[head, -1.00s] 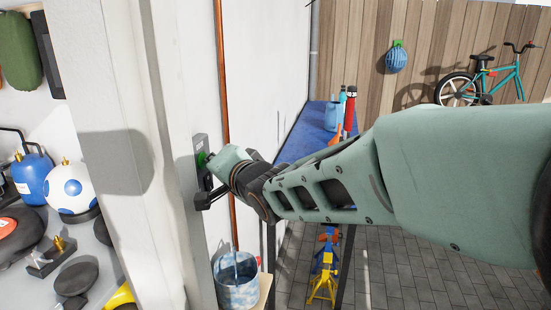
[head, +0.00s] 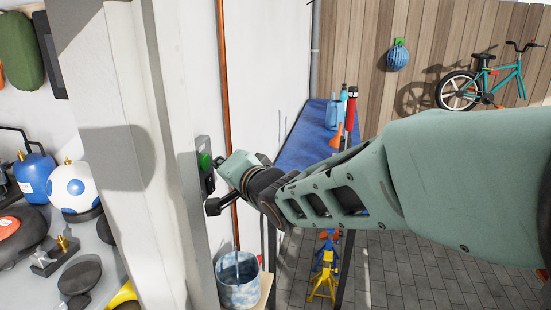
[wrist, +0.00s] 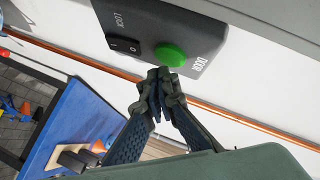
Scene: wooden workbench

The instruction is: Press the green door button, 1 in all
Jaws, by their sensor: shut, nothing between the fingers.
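The green door button (head: 204,161) is on a dark panel (head: 206,181) fixed to the white post, left of my gripper (head: 219,160). In the wrist view the round green button (wrist: 171,54) sits by the word DOOR, with a black rocker switch (wrist: 124,44) marked LOCK beside it. My gripper (wrist: 162,80) is shut and empty. Its fingertips appear just below the button in the wrist view. In the head view a small gap shows between the gripper and the button.
A speckled bucket (head: 238,283) stands below the panel. A blue-topped bench (head: 306,146) holding bottles and an orange cone is behind the arm. Paved floor lies at the right.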

